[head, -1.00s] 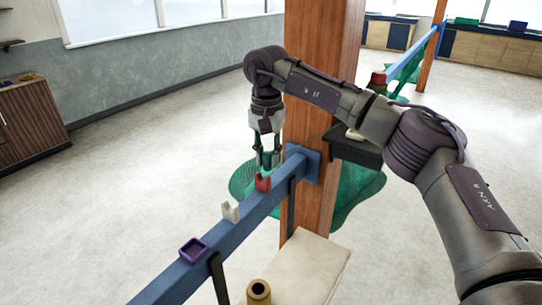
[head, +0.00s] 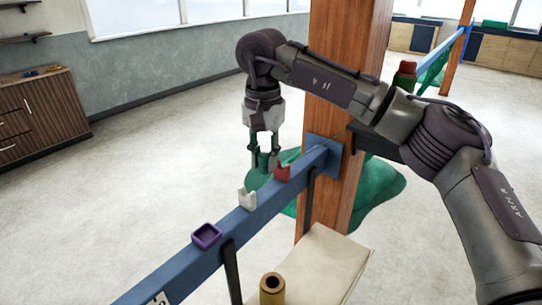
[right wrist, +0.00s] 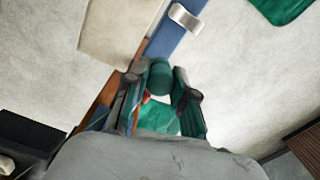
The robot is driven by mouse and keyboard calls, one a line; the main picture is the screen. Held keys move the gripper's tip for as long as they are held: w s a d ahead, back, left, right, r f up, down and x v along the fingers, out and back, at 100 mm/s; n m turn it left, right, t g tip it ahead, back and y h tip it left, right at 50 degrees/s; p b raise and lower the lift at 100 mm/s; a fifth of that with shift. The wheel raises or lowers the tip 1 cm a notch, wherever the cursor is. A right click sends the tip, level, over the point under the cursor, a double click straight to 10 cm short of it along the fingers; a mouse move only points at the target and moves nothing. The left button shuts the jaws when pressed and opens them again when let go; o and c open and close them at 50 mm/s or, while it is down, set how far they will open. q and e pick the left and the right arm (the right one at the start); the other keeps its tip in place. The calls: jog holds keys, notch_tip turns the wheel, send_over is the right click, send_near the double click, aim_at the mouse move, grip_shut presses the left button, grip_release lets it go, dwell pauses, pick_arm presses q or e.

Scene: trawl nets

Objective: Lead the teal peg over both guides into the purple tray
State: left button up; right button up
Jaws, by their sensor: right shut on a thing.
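My right gripper (head: 264,160) is shut on the teal peg and points down, just left of the red guide in the head view. The peg (right wrist: 160,76) shows as a green cylinder between the fingers in the right wrist view. The red guide (head: 283,174) and the white guide (head: 247,199) are notched blocks on top of the blue rail (head: 232,224). The white guide also shows in the right wrist view (right wrist: 185,17). The small purple tray (head: 206,236) sits farther down the rail and looks empty. My left gripper is not in view.
A wooden post (head: 340,110) stands at the rail's far end, with green netting (head: 378,190) around its foot. A pale board (head: 322,266) and a tan hollow cylinder (head: 272,289) are right of the rail. Open floor lies to the left.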

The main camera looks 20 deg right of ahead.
jog(key=shift+s+a+b, duration=0.45)
jog(key=shift+s+a, duration=0.35)
jog(key=shift+a, duration=0.3)
jog(key=shift+s+a+b, duration=0.45)
jog(key=shift+s+a, duration=0.4)
jog(key=shift+a, duration=0.3)
jog(key=shift+s+a+b, duration=0.45)
jog(key=shift+s+a, duration=0.35)
jog(key=shift+a, duration=0.3)
jog(key=b, duration=0.2)
send_over(207, 237)
jog(key=shift+f, duration=0.1)
jog(key=shift+f+b, duration=1)
jog(key=shift+f, duration=0.8)
jog(key=shift+f+b, duration=0.35)
jog(key=shift+f, duration=0.15)
jog(key=shift+f, duration=0.2)
jog(key=o, duration=0.9)
jog(key=shift+o, duration=0.2)
